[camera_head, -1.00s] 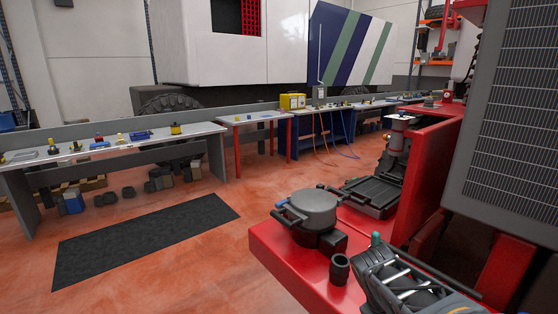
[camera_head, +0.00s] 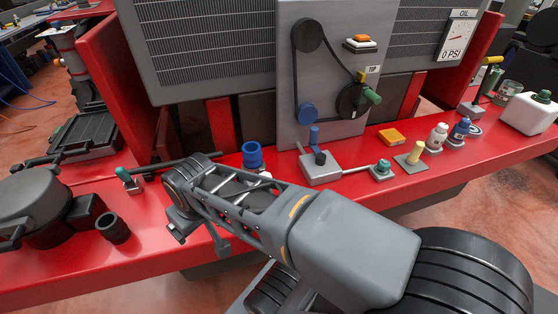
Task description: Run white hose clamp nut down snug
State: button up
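I cannot pick out a white hose clamp nut with certainty. A long dark hose or bar (camera_head: 150,168) lies along the red bench, partly hidden behind my arm. A small teal-topped fitting (camera_head: 123,175) stands near its left end. A second teal-topped fitting (camera_head: 382,168) stands right of a grey block (camera_head: 320,165) with a blue lever. My arm crosses the lower middle and its far end hangs over the red bench near the blue cup-shaped part (camera_head: 252,155). The fingers are not clearly visible, so whether my gripper is open or holds anything is unclear.
A grey panel with a belt and pulleys (camera_head: 335,70) stands behind the red bench (camera_head: 75,270), beside radiator grilles. A dark round lidded pot (camera_head: 32,200) and a black cup (camera_head: 113,228) sit at left. Bottles (camera_head: 437,137) and a white jug (camera_head: 530,112) stand at right.

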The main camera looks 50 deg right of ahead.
aim_at(267, 173)
jog(key=z, duration=1.3)
jog(key=i, duration=0.25)
jog(key=u, duration=0.15)
